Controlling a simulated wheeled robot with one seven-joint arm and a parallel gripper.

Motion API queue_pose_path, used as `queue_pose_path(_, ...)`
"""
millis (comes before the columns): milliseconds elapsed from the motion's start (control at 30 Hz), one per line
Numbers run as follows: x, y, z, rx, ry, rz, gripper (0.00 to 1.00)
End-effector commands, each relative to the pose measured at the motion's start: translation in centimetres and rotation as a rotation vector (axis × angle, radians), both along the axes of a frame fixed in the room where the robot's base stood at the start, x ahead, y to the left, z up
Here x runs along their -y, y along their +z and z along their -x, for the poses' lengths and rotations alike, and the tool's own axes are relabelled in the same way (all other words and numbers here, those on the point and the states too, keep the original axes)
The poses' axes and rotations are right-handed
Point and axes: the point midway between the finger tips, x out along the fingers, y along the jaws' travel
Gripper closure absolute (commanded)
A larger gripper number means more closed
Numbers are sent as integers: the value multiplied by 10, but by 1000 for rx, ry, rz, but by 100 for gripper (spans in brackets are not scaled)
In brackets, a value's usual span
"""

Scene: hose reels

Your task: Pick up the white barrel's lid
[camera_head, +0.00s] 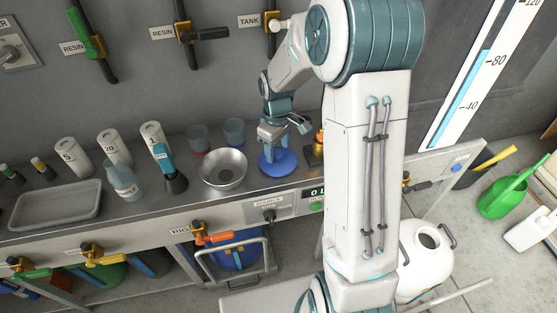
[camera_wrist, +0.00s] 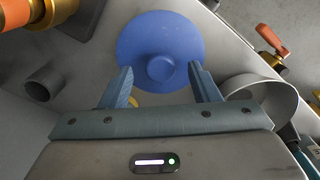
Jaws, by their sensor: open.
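A round blue lid (camera_head: 284,163) with a raised centre knob lies flat on the steel bench. The lid fills the upper middle of the wrist view (camera_wrist: 137,38). My gripper (camera_head: 272,143) is above the lid and pointing down at it. In the wrist view my gripper (camera_wrist: 160,74) is open and empty, its two fingers to either side of the knob. I cannot tell the exact gap between fingertips and lid. The white barrel (camera_head: 425,260) stands on the floor at lower right, its round top opening uncovered; my arm covers part of it.
A metal bowl (camera_head: 222,169) stands left of the lid, and a brass valve (camera_head: 318,148) is close on its right. Bottles, cups and a grey tray (camera_head: 57,206) occupy the bench's left. A green watering can (camera_head: 503,193) is on the floor at right.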

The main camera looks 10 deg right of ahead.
Motion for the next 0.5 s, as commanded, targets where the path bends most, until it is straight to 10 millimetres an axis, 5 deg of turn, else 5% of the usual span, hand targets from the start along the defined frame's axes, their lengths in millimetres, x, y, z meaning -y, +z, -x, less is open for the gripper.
queue_pose_path(367,-1,-13,0,0,1,0,44)
queue_pose_path(500,-1,-13,0,0,1,0,83)
